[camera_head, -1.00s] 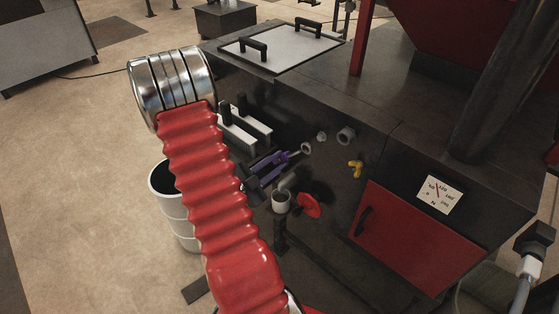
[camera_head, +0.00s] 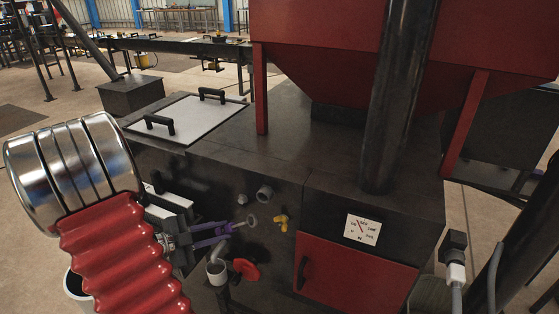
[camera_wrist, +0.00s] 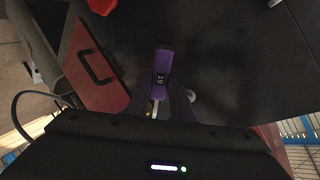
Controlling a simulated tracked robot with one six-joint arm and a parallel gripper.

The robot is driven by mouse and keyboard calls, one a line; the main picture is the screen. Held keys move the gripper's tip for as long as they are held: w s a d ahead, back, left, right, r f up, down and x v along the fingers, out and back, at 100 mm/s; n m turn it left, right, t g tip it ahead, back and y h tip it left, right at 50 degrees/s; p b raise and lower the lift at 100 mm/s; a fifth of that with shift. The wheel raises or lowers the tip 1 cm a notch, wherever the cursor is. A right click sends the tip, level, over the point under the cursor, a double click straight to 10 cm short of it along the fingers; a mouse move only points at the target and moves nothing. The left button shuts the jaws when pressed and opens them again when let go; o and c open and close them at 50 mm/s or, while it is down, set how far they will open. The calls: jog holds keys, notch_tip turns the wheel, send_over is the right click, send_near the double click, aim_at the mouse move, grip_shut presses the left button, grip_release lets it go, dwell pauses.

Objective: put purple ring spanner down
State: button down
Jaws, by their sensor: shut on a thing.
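The purple ring spanner (camera_head: 212,234) is in my gripper (camera_head: 185,240), beside the dark side of the machine. I cannot tell from the head view whether the ring touches the machine.
A grey pipe cup (camera_head: 216,272) and a red handwheel (camera_head: 245,269) sit just below the spanner. The machine's red door (camera_head: 345,270) is to the right. A flat light lid (camera_head: 190,120) with two black handles lies on the machine top.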

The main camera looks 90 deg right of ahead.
jog(key=s+m+y, duration=0.1)
jog(key=y, duration=0.1)
jog(key=s+a+r+m+g+y, duration=0.1)
jog(key=m+y, duration=0.1)
jog(key=shift+a+r+m, duration=0.2)
jog(key=shift+m, duration=0.1)
jog(key=w+a+r+m+t+y, duration=0.8)
jog(key=r+m+y, duration=0.25)
jog(key=m, duration=0.55)
jog(key=w+a+r+m+t+h, duration=0.1)
jog(key=r+m, duration=0.3)
jog(key=r, duration=0.5)
jog(key=w+a+r+m+t+h, duration=0.1)
jog(key=w+r+m+h, duration=0.3)
jog(key=r, duration=0.6)
jog(key=shift+w+a+r+t, duration=0.2)
jog(key=shift+w+r+t, duration=0.1)
jog(key=shift+t, duration=0.4)
jog(key=shift+s+f, duration=0.1)
